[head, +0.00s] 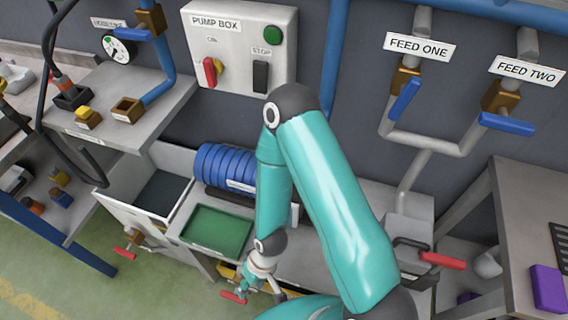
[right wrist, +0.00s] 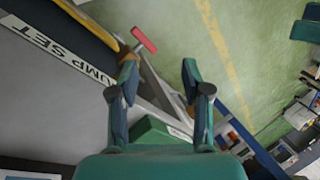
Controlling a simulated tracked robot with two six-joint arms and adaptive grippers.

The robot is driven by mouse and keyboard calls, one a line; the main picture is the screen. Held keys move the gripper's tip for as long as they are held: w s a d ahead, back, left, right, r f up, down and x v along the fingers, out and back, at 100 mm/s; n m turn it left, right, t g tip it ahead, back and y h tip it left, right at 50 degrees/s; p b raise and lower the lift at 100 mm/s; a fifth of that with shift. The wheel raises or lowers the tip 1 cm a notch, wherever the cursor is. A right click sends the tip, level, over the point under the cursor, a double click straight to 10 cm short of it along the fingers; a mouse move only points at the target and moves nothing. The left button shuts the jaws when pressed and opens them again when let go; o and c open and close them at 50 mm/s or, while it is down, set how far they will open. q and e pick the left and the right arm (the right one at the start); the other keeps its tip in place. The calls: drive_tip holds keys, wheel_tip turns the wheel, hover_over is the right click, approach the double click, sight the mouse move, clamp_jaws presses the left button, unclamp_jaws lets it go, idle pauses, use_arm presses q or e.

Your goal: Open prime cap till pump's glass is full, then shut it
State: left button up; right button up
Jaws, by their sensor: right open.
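My right gripper (head: 262,292) is low at the front of the pump bench in the head view, pointing down. In the right wrist view the same gripper (right wrist: 160,78) has its fingers apart with nothing held between them. A red-handled valve (head: 234,296) is just left of the fingers; its red handle (right wrist: 144,40) shows beyond them in the wrist view, apart from them. The blue ribbed pump motor (head: 226,166) lies on the bench behind my arm. My arm covers the area right of the motor; I cannot make out the prime cap or the glass. The left gripper is out of view.
The pump box (head: 240,22) on the wall has a red knob, a green button and a STOP switch. Feed one (head: 404,98) and feed two (head: 506,124) valves have blue handles. A green tray (head: 216,230) sits left of my forearm. Another red handle (head: 442,260) is at right.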

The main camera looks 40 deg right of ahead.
drive_tip(key=s+r+n+g+h+b, duration=0.1)
drive_tip(key=s+r+n+g+h, duration=0.45)
drive_tip(key=n, duration=0.65)
drive_tip(key=w+d+r+n+t+h+b, duration=0.1)
drive_tip(key=w+d+r+n+t+h, duration=0.25)
drive_tip(key=r, duration=0.45)
drive_tip(key=w+d+r+n+t+h, duration=0.2)
drive_tip(key=w+r+n+t+h, duration=0.15)
drive_tip(key=r, duration=0.45)
drive_tip(key=w+d+r+n+t+h+b, duration=0.1)
drive_tip(key=w+d+r+n+t+h, duration=0.15)
drive_tip(key=w+r+n+h, duration=0.35)
drive_tip(key=shift+m+y, duration=0.85)
drive_tip(key=shift+m, duration=0.05)
drive_tip(key=x, duration=0.5)
drive_tip(key=s+p+x, duration=0.1)
drive_tip(key=x, duration=0.4)
drive_tip(key=d+x, duration=0.1)
drive_tip(key=x, duration=0.4)
drive_tip(key=shift+s+d+r, duration=0.2)
drive_tip(key=shift+r, duration=0.1)
clamp_jaws()
